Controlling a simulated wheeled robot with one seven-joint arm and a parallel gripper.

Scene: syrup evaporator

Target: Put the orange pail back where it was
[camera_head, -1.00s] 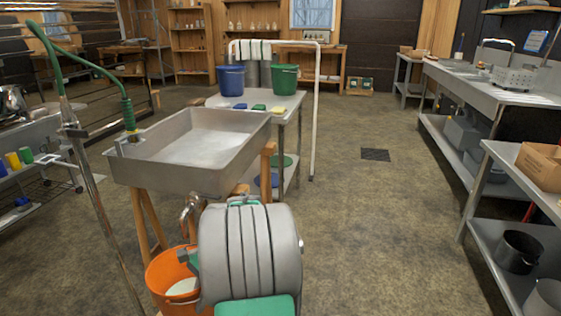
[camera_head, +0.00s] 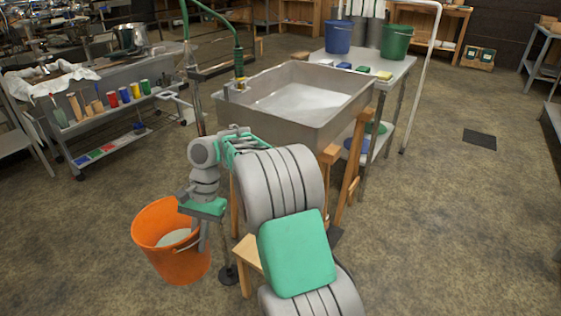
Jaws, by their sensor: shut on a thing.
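The orange pail (camera_head: 160,256) is at the lower left, upright or slightly tilted, with something pale inside. My gripper (camera_head: 203,236) points down at the pail's right side and is shut on it, at the rim or wire handle. The fingertips are partly hidden, so the exact grip is unclear. I cannot tell whether the pail's bottom touches the floor. A blue pail (camera_head: 338,38) and a green pail (camera_head: 396,43) stand on a steel table (camera_head: 395,68) behind the sink, with blue, green and yellow pieces in front of them.
A steel sink (camera_head: 300,130) on wooden legs stands just behind my arm, with a green hose (camera_head: 212,14) at its left corner. A low wooden stool (camera_head: 246,255) is right of the pail. A cart with coloured cups (camera_head: 127,92) is at left. Floor left of the pail is clear.

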